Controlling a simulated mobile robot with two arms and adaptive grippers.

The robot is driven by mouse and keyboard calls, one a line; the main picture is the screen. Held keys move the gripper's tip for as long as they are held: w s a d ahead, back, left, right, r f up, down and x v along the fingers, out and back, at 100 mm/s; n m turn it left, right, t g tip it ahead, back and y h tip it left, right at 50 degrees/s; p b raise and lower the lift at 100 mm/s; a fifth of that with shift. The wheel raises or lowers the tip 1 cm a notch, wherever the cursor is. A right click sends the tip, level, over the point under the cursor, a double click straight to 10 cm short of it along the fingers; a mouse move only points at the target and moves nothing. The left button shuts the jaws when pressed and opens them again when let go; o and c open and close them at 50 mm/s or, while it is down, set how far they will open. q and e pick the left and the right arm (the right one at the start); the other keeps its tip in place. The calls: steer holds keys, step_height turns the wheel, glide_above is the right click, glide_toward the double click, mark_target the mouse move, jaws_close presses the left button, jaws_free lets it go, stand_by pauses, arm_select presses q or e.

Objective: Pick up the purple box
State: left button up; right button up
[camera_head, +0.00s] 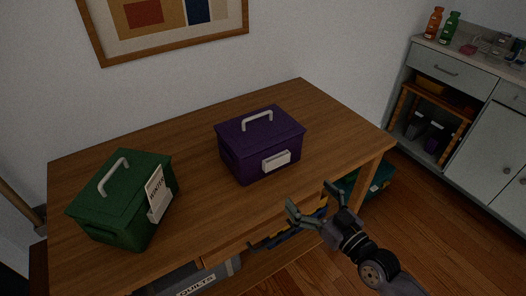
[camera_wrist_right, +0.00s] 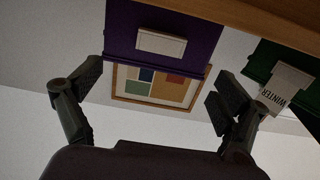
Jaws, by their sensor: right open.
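The purple box (camera_head: 262,142) stands upright on the wooden table, with a pale handle on its lid and a white label on its front. It also shows at the top of the right wrist view (camera_wrist_right: 195,40), upside down, with its label between the line of my fingers. My right gripper (camera_head: 314,199) is open and empty, in front of the table's front edge, to the lower right of the box and apart from it. Its two spread fingers show in the right wrist view (camera_wrist_right: 157,85). My left gripper is in neither view.
A green box (camera_head: 122,200) labelled "WINTER" stands on the table (camera_head: 205,222) to the left, with bare wood between the boxes. Bins sit below the table, one a grey bin (camera_head: 205,278). A cabinet (camera_head: 450,70) holding bottles stands at right.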

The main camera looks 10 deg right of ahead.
mark_target(279, 163)
steer(key=b+x, duration=0.1)
steer(key=x, duration=1.1)
steer(key=shift+a, duration=0.15)
steer(key=shift+s, duration=0.1)
steer(key=c, duration=1.5)
steer(key=shift+r, duration=0.15)
